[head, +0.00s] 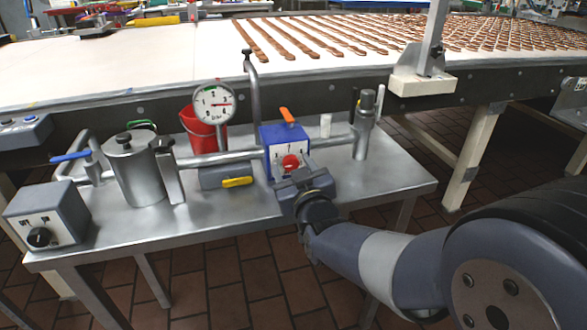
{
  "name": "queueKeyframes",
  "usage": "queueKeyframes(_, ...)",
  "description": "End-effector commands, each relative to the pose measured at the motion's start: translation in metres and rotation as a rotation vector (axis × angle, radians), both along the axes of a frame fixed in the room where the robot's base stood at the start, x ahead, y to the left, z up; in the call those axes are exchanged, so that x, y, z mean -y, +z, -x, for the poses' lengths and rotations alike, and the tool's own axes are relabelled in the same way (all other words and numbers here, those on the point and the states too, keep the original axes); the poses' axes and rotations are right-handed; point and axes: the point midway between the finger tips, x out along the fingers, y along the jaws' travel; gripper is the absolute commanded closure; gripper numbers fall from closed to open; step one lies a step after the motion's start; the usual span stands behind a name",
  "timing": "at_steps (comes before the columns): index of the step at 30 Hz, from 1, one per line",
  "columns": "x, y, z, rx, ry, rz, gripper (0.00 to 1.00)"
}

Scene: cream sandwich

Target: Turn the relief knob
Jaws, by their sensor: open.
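A blue box (271,139) with a white scaled face stands on the steel table. On its face is a red round knob (290,162), which I take to be the relief knob; I see no readable label naming it. My gripper (293,175) is open, just in front of and slightly below the red knob in this view. Its body covers the lower part of the box face. I cannot tell whether the fingers touch the knob. A round pressure gauge (214,102) with a white dial stands left of the box.
The steel table (400,188) also holds a metal canister (135,172), a red bucket (203,130), a grey switch box (47,213) with a black knob, pipes, and a blue-handled valve (72,157). A conveyor with brown strips (290,38) runs behind. The table's front right is bare.

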Motion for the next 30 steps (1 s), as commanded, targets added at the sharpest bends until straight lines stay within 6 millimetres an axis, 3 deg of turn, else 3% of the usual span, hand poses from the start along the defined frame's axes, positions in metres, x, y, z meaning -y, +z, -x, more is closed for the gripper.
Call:
queueKeyframes(4, 0.0001, -0.0001, 0.0002, 0.0, 0.0, 0.0, 0.46)
queueKeyframes(20, 0.0, -0.0001, 0.0004, 0.0, 0.0, 0.0, 0.89)
queueKeyframes(30, 0.0, -0.0024, 0.0003, -0.015, 0.0, -0.056, 0.91)
